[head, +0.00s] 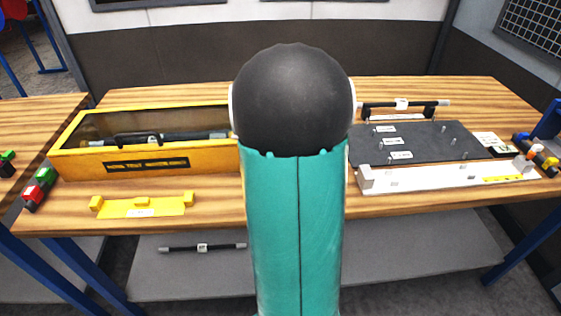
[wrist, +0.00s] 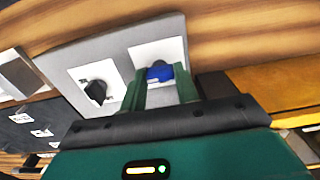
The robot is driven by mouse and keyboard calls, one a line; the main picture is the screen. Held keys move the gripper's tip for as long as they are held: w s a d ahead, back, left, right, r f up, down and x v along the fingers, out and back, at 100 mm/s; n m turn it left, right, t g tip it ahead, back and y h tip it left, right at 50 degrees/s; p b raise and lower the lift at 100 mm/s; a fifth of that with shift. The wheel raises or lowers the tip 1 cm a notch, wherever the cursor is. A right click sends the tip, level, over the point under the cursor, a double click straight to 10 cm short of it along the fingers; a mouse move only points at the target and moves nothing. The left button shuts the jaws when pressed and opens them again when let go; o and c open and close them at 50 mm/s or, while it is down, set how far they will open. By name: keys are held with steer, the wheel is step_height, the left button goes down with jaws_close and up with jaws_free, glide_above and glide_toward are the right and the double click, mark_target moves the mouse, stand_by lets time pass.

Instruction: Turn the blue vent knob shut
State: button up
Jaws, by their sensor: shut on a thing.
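The blue vent knob (wrist: 159,73) sits on a white plate (wrist: 158,52) on a grey panel (wrist: 118,47) in the wrist view. My gripper (wrist: 161,79) is shut on the knob, with one green finger at each side of it. The fingers hide part of the knob's sides, and its exact angle is hard to tell. A black knob (wrist: 96,92) stands on a second white plate to the left, apart from my fingers. In the head view my own arm covers the middle, so the blue knob, the panel and my gripper are hidden there.
A yellow case (head: 215,157) holding a dark bar stands left on the wooden bench (head: 260,218). A yellow bracket (head: 143,207) lies before it. Right are a dark pegged plate (head: 430,140), a white fixture (head: 440,178) and a bar on a stand (head: 403,105). A lower shelf (head: 180,280) runs beneath.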

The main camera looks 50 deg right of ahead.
stand_by(0.3)
steer(key=o, duration=1)
step_height(320, 180, up, 14)
steer(key=shift+f, duration=0.1)
